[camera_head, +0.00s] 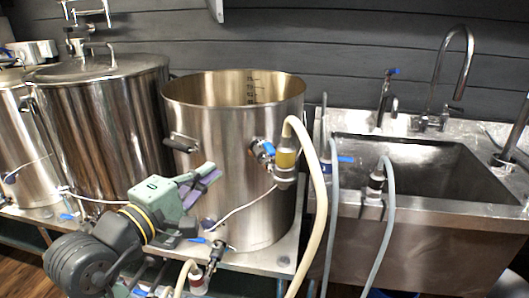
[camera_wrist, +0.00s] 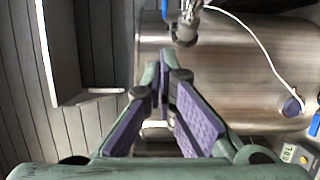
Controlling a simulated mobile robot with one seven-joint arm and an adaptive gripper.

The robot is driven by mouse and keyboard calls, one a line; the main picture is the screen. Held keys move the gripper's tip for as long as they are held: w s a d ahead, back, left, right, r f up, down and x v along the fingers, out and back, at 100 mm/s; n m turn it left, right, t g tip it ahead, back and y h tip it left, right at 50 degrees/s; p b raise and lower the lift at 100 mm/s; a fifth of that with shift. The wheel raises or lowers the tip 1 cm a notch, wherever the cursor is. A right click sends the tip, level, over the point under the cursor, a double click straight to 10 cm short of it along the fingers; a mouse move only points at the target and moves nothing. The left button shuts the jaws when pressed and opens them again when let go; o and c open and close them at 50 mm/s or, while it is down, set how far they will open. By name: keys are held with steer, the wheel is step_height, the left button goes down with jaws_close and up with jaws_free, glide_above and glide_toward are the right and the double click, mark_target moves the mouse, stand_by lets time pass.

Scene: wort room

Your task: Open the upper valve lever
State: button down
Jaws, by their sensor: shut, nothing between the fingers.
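The upper valve (camera_head: 256,152) sits on the front right of the open steel pot (camera_head: 235,125), below its rim. Its blue lever (camera_head: 268,147) lies beside a yellowish hose fitting (camera_head: 286,158). My gripper (camera_head: 214,173) is shut and empty in front of the pot, left of and a little below the valve, apart from the lever. In the wrist view my gripper (camera_wrist: 160,68) has its purple-padded fingers together at the tips. There the valve (camera_wrist: 187,28) shows at the top edge beyond the fingertips, with a small blue part (camera_wrist: 164,9), partly cut off.
A pale hose (camera_head: 316,185) hangs from the fitting. A white cable (camera_head: 247,206) crosses the pot front. A lower valve (camera_head: 215,252) is below. A sink (camera_head: 420,165) stands at right, a lidded pot (camera_head: 105,125) at left.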

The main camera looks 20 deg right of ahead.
mark_target(267, 146)
steer(key=s+d+p+x, duration=0.1)
steer(key=s+p+x, duration=0.1)
steer(key=x, duration=0.9)
steer(key=shift+d+p, duration=0.35)
steer(key=shift+d, duration=0.2)
steer(key=shift+s+d+p, duration=0.25)
steer(key=shift+d+p, duration=0.4)
steer(key=shift+d, duration=0.05)
